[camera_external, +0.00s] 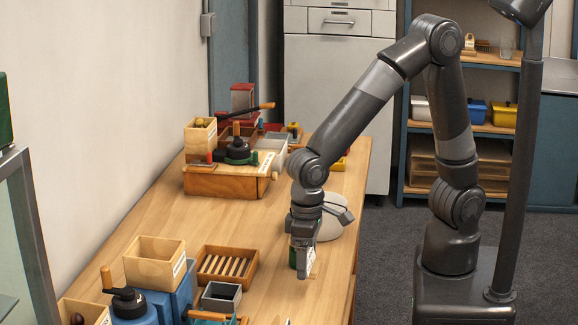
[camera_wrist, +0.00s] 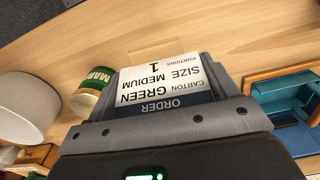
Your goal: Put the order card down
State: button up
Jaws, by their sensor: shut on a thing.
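The order card (camera_wrist: 160,72) is white with a dark blue header band. It reads carton green, size medium, portions 1, upside down in the wrist view. My gripper (camera_wrist: 172,90) is shut on the card, with grey finger parts around its lower edge and sides. In the external view my gripper (camera_external: 304,272) points down low over the right part of the wooden table (camera_external: 180,222), and the card is mostly hidden there. I cannot tell whether the card touches the table.
A green and cream can (camera_wrist: 94,88) and a white round object (camera_wrist: 28,108) stand close beside my gripper. A blue tray (camera_wrist: 290,98) lies on the other side. A slatted wooden tray (camera_external: 228,266) and grey box (camera_external: 221,296) are left of my gripper. Bare table lies beyond the card.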

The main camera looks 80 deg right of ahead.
jog(key=d+r, duration=0.6)
jog(key=d, duration=0.4)
jog(key=w+d, duration=0.5)
jog(key=d, duration=0.6)
jog(key=w+d, duration=0.5)
jog(key=d, duration=0.6)
jog(key=w+d, duration=0.5)
jog(key=d, duration=0.6)
jog(key=shift+n, duration=0.3)
jog(key=w+a+f, duration=0.2)
jog(key=a, duration=0.1)
jog(key=w+a+f, duration=0.2)
jog(key=f, duration=0.1)
jog(key=w+a+f, duration=0.2)
jog(key=w+a, duration=0.1)
jog(key=shift+a+f, duration=0.15)
jog(key=shift+a, duration=0.2)
jog(key=shift+f, duration=1.9)
jog(key=shift+f, duration=0.15)
jog(key=o, duration=0.6)
jog(key=shift+c, duration=0.2)
jog(key=o, duration=0.4)
jog(key=shift+c, duration=0.2)
